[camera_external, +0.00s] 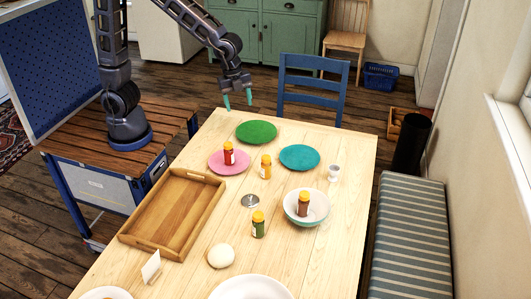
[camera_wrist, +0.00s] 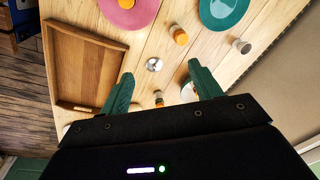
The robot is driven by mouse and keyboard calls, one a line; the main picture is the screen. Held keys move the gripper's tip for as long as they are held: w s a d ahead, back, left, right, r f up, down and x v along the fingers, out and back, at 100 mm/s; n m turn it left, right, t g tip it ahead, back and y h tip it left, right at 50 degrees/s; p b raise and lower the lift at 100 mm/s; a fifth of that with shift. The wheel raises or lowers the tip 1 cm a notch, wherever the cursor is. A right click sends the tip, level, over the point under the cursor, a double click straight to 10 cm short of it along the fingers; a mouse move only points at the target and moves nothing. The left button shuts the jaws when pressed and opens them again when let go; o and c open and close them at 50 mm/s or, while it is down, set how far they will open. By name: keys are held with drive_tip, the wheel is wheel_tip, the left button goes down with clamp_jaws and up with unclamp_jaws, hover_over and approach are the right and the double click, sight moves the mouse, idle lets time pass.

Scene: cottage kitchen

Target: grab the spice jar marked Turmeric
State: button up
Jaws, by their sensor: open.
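Several small spice jars with orange-yellow caps stand on the table; their labels are too small to read, so I cannot tell for certain which is marked Turmeric. A yellow-orange jar (camera_external: 266,167) stands upright on bare wood near the middle; it also shows in the wrist view (camera_wrist: 179,35). A red jar (camera_external: 229,154) is on the pink plate (camera_external: 216,167). A brown jar (camera_external: 304,204) is in the white bowl (camera_external: 318,219). A green jar (camera_external: 258,225) stands nearer the front. My gripper (camera_external: 238,99) is open and empty, raised near the table's far end, apart from all jars.
A green plate (camera_external: 256,124) and a teal plate (camera_external: 300,157) lie at the far end. A wooden tray (camera_external: 157,232) lies left, a small metal lid (camera_external: 250,201) at centre, a white cup (camera_external: 334,172) right. A blue chair (camera_external: 315,83) stands beyond the table.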

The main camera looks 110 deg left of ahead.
sight(266, 157)
drive_tip(key=w+f+m, duration=0.1)
drive_tip(key=w+f, duration=0.2)
drive_tip(key=f, duration=0.2)
drive_tip(key=w+a+f+m+g, duration=0.1)
drive_tip(key=w+f+m, duration=0.1)
drive_tip(key=f, duration=0.3)
drive_tip(key=w+f+m, duration=0.2)
drive_tip(key=w+f, duration=0.3)
drive_tip(key=shift+a+f, duration=0.3)
drive_tip(key=shift+f, duration=0.1)
drive_tip(key=shift+d+f, duration=0.15)
drive_tip(key=shift+f, duration=5.3)
drive_tip(key=c, duration=1.1)
drive_tip(key=shift+w+r, duration=0.1)
